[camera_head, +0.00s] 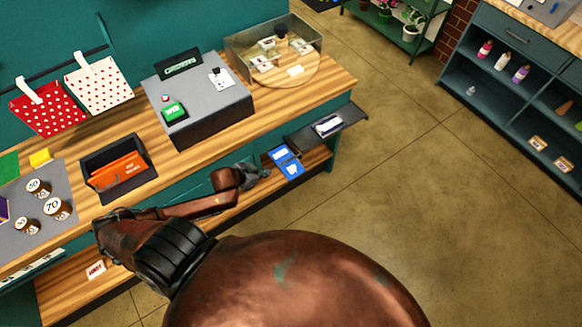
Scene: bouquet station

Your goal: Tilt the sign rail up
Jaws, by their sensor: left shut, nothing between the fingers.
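My left arm reaches from the bottom centre to the front of the wooden counter. Its gripper (256,173) is small and dark here, shut and empty, by the counter's teal front and left of two blue cards. I cannot tell from this distance whether it touches anything. No part is clearly the sign rail. A strip with white labels (32,268) runs along the counter's front at the lower left, and a dark sign with pale lettering (180,64) stands on the grey register block. My right gripper is not in view.
The blue cards (286,161) are on the low wooden shelf. A dark ledge (345,124) juts from the counter's right end. A black bin (118,190) with orange items and a glass case (310,50) stand on top. The floor to the right is clear.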

